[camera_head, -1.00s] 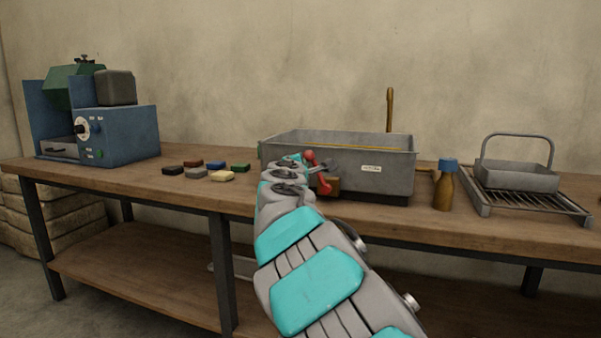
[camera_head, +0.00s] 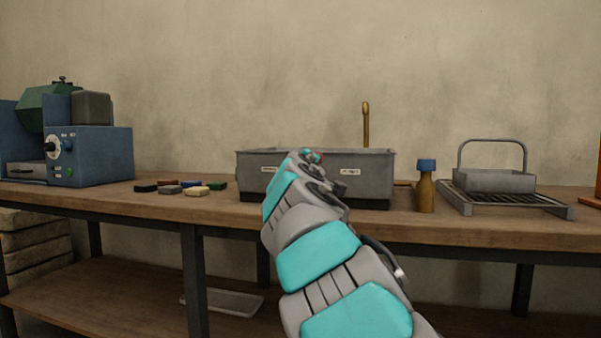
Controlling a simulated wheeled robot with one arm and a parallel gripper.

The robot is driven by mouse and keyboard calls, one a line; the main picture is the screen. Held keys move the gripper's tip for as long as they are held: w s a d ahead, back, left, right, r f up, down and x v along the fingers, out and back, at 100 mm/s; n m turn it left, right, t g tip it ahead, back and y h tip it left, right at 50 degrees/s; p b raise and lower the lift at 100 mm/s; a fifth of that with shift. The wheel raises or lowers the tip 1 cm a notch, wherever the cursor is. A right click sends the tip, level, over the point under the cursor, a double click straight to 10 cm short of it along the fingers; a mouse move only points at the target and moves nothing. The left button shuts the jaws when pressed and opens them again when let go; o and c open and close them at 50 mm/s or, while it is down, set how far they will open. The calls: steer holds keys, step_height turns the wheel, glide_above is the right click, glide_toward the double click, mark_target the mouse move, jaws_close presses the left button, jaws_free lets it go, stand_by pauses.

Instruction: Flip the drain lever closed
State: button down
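The grey metal basin (camera_head: 376,174) stands on the workbench, just right of the picture's middle, with small white labels on its front wall. My arm reaches up from the bottom and covers part of that front wall. A small red piece (camera_head: 317,156) shows at the far end of my arm, by the basin's upper front. It may be the drain lever's knob; the rest of the lever is hidden behind my arm. My gripper is at that far end, and its fingers cannot be made out, so its opening and any contact are unclear.
A brass spout (camera_head: 366,124) rises behind the basin. A brown bottle (camera_head: 425,192) with a blue cap stands right of it, then a rack (camera_head: 548,204) holding a grey handled tray (camera_head: 494,181). Several coloured blocks (camera_head: 195,191) and a blue machine (camera_head: 95,155) are at left.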

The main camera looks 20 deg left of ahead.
steer(key=shift+d, duration=0.35)
stand_by(0.5)
